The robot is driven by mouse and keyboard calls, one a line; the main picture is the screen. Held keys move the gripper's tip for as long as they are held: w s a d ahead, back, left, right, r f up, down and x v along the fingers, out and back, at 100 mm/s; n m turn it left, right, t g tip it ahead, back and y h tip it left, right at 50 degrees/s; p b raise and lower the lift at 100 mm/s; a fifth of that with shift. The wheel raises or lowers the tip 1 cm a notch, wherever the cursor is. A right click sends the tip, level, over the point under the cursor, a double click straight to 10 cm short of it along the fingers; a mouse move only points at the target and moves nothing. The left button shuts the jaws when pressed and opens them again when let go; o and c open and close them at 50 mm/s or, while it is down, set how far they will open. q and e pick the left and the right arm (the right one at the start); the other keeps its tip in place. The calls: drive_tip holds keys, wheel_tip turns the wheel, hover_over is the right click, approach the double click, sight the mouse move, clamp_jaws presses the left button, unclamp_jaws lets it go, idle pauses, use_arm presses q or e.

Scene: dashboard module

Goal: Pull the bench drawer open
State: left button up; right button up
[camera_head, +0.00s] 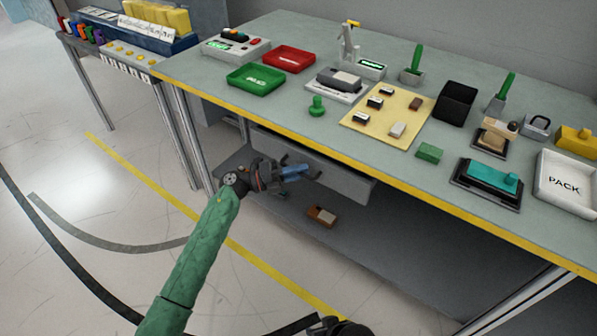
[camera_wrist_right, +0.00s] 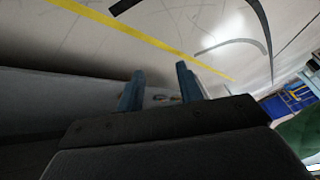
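The bench drawer (camera_head: 345,181) is a grey front under the bench top, below the yellow front edge. My left gripper (camera_head: 300,171), with blue fingers, is at the drawer's front, near its middle. It hides the part behind it, so I see no handle and cannot tell whether it grips one. The finger gap is too small to judge. I cannot tell how far the drawer stands out. My right gripper (camera_wrist_right: 160,88) shows in the right wrist view with its two blue fingers apart and nothing seen held between them.
The bench top (camera_head: 300,115) carries red and green trays, a yellow board with small parts, a black bin and a white PACK tray (camera_head: 566,184). A brown and white block (camera_head: 321,216) lies on the lower shelf. The floor in front is clear.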

use_arm(q)
clamp_jaws()
